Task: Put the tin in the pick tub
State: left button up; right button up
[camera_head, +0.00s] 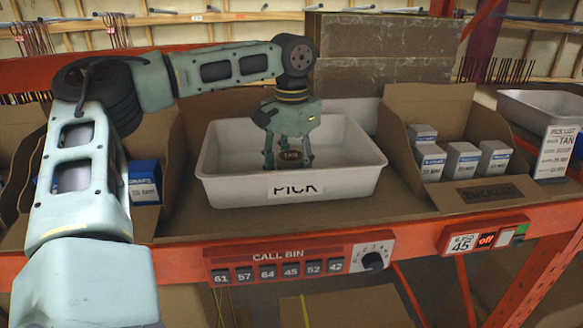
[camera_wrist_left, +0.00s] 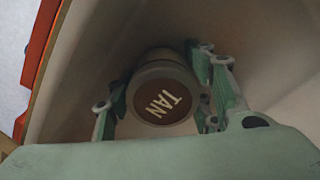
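The tin (camera_wrist_left: 163,100) is a short round can with a dark brown lid lettered "TAN". It is between the fingers of my left gripper (camera_head: 288,160), inside the white pick tub (camera_head: 325,187) on the shelf. In the left wrist view, the fingers of my left gripper (camera_wrist_left: 165,95) sit close against both sides of the tin. The tin also shows in the head view (camera_head: 290,155), low in the tub and partly hidden by the fingers. I cannot tell whether it touches the tub floor. My right gripper is not in view.
A cardboard bin (camera_head: 408,150) with several blue-white boxes stands right of the tub. Another bin with blue boxes (camera_head: 144,182) is at the left, partly behind my arm. Large brown cartons (camera_head: 385,48) stand behind. The orange shelf edge carries a call bin panel (camera_head: 297,262).

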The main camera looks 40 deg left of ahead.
aim_at(292, 156)
pick_arm(q)
jog(key=shift+o, duration=1.4)
jog(key=shift+d, duration=0.1)
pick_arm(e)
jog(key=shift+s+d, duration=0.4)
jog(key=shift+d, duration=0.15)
pick_arm(q)
notch_tip(292, 156, up, 11)
jog(key=shift+f+b, duration=0.1)
jog(key=shift+b, duration=1)
jog(key=shift+r, duration=0.65)
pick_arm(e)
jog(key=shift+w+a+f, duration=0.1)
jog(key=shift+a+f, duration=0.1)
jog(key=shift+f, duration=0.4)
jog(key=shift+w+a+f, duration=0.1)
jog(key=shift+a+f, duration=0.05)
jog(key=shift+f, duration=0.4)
